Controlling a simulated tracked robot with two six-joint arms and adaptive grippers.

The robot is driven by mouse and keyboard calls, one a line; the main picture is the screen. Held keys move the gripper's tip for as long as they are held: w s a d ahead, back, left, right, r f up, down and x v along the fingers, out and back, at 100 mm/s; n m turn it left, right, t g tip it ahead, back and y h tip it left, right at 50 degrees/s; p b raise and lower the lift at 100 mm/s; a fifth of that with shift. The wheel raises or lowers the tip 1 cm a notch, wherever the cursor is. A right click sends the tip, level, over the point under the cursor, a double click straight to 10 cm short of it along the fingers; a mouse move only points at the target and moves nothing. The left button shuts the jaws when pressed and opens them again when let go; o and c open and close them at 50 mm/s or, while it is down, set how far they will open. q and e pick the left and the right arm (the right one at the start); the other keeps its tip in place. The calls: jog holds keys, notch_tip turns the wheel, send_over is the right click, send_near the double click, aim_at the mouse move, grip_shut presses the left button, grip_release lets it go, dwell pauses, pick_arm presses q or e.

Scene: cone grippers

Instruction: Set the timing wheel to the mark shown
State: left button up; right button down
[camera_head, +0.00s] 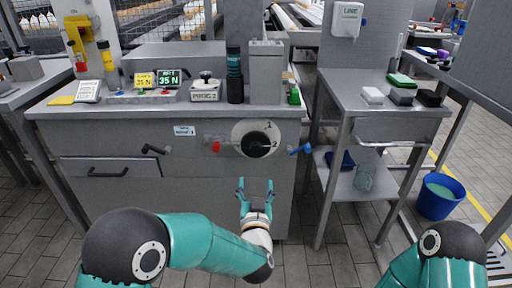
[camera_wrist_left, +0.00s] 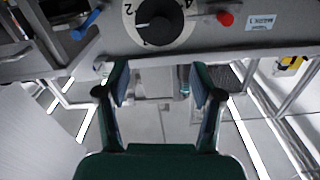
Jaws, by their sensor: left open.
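The timing wheel (camera_head: 239,130) is a pale round dial with a black knob (camera_head: 255,146) at its middle, on the grey front panel. The digits 1 and 2 show at its right side. In the left wrist view the dial (camera_wrist_left: 175,38) appears at the top with 2, 1 and 4 legible; the knob's exact setting is hard to tell. My left gripper (camera_head: 255,184) is open and empty, below the dial and apart from it. Its two fingers (camera_wrist_left: 160,75) also show in the left wrist view. My right arm enters at lower right; its gripper is out of view.
A red knob (camera_head: 216,146) and a black lever (camera_head: 154,149) sit left of the dial, a blue lever (camera_head: 300,150) to its right. A side table (camera_head: 385,125) is at right.

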aim_at(256, 152)
pick_arm(q)
jog(key=w+b, duration=0.2)
jog(key=w, duration=1.4)
jog(key=shift+w+f, duration=0.1)
jog(key=shift+w, duration=0.05)
jog(key=c, duration=1.1)
jog(key=shift+c, duration=0.2)
jog(key=shift+n, duration=0.3)
jog(key=n+b, duration=0.2)
jog(key=n, duration=0.2)
jog(key=shift+f+b, duration=0.1)
jog(key=shift+b, duration=0.25)
jog(key=shift+d+n+b, duration=0.1)
jog(key=shift+n+b, duration=1.2)
jog(key=shift+n, duration=1.3)
